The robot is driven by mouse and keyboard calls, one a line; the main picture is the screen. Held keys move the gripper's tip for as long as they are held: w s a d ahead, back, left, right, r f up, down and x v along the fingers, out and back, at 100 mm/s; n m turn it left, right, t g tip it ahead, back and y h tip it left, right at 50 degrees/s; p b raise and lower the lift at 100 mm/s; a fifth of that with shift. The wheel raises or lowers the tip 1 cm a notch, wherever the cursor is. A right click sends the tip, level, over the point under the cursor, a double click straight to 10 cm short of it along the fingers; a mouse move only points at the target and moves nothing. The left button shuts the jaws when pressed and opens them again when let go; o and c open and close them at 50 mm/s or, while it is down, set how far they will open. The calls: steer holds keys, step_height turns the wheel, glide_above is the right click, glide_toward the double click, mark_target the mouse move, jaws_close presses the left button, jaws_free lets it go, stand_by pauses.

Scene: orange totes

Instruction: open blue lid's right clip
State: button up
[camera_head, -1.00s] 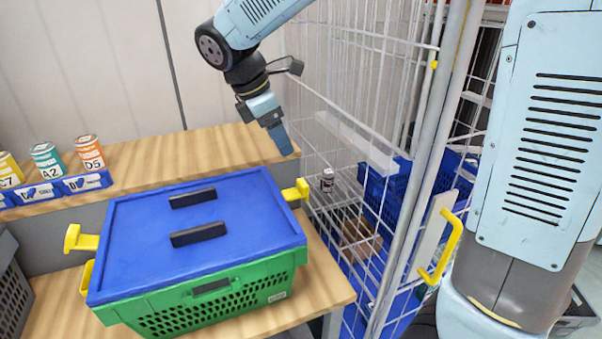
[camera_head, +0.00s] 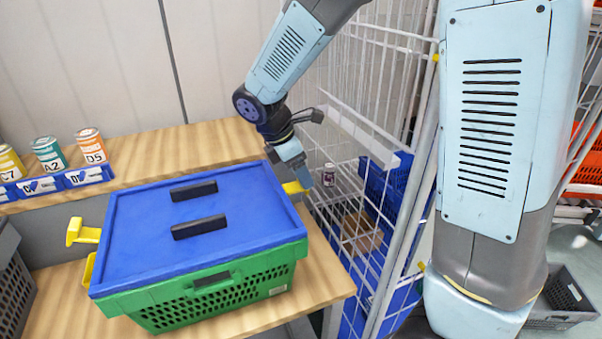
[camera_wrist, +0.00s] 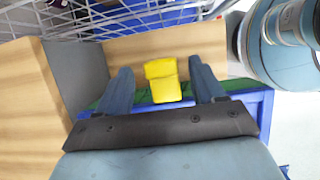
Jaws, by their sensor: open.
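The blue lid (camera_head: 140,218) lies on a green crate (camera_head: 225,294) on the wooden table. The yellow right clip (camera_head: 293,187) sticks out from the lid's right edge and is partly hidden by my gripper (camera_head: 303,178). In the wrist view the yellow clip (camera_wrist: 162,80) shows between the two blue fingers of my gripper (camera_wrist: 163,85), with gaps on both sides. My gripper is open and holds nothing. The yellow left clip (camera_head: 83,232) sticks out from the lid's left side. Two black handles lie on top of the lid.
A white wire cage (camera_head: 345,130) stands close to the right of the clip, with a blue crate (camera_head: 385,190) inside it. Several cans stand on the back shelf, including an orange one (camera_head: 90,147). A grey crate (camera_head: 12,290) is at the left edge.

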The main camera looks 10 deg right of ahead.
steer(key=shift+d+f, duration=0.2)
steer(key=shift+f, duration=0.25)
steer(key=c, duration=1.1)
steer(key=shift+o, duration=0.2)
steer(key=shift+s+a+r+t+h, duration=0.1)
steer(key=shift+a+r+t+h, duration=0.15)
steer(key=shift+h, duration=0.5)
steer(key=shift+a+r+t+h, duration=0.15)
steer(key=shift+a+h, duration=0.2)
steer(key=shift+h, duration=0.4)
steer(key=shift+s+a+r+t+h, duration=0.15)
steer(key=shift+a+t+h, duration=0.15)
steer(key=shift+h, duration=0.5)
steer(key=shift+s+a+r+t+h, duration=0.1)
steer(key=shift+a+t+h, duration=0.2)
steer(key=shift+h, duration=0.5)
steer(key=shift+a, duration=0.1)
